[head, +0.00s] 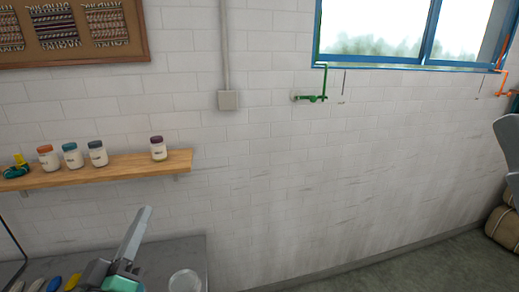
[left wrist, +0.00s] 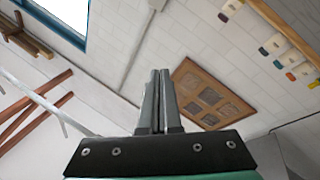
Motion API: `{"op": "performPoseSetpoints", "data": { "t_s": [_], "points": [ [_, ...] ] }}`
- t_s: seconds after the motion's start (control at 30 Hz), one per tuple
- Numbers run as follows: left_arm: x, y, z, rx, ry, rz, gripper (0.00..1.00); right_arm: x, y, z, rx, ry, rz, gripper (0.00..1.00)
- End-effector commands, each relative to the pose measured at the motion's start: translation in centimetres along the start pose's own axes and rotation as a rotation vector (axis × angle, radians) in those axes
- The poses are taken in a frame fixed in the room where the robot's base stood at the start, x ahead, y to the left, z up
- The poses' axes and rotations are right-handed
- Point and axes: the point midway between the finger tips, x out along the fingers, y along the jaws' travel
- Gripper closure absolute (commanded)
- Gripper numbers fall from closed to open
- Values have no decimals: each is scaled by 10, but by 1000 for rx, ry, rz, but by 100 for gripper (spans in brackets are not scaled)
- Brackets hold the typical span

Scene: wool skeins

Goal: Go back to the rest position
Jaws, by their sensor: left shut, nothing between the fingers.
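My left gripper (head: 145,210) is raised in front of the white tiled wall, above the grey worktop at the lower left of the head view. Its two fingers are together and empty. In the left wrist view the closed fingers (left wrist: 158,72) point up toward the wall and ceiling, with nothing between them. My right gripper does not show in either view.
A wooden shelf (head: 120,166) with several lidded jars is on the wall. A clear round vessel (head: 186,281) stands on the worktop (head: 185,248), with coloured items at its left. A pinboard (head: 75,54) and a blue-framed window (head: 428,35) are higher up. Open floor lies right.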

Motion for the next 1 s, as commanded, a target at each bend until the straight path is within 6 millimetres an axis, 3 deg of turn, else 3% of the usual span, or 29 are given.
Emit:
{"op": "performPoseSetpoints", "data": {
  "t_s": [0.03,0.1,0.2,0.3,0.37,0.4,0.43,0.5,0.73,0.83,1.0],
  "points": [
    [-1,38,-29,25,61,70,100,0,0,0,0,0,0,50],
    [-10,84,-68,70,148,155,100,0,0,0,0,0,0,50],
    [-34,136,-120,145,275,249,100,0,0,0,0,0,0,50],
    [-66,173,-165,242,408,307,100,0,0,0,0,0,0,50],
    [-92,183,-188,357,493,305,100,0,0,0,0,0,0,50],
    [-97,182,-187,463,504,277,100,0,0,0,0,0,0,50],
    [-92,180,-183,540,498,253,100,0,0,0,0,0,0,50],
    [-78,206,-221,521,496,257,100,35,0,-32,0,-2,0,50],
    [-58,242,-276,519,493,257,100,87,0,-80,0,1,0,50],
    [-53,250,-287,519,492,256,100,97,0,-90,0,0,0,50],
    [-53,249,-286,518,491,256,100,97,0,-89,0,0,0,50]
  ]
}}
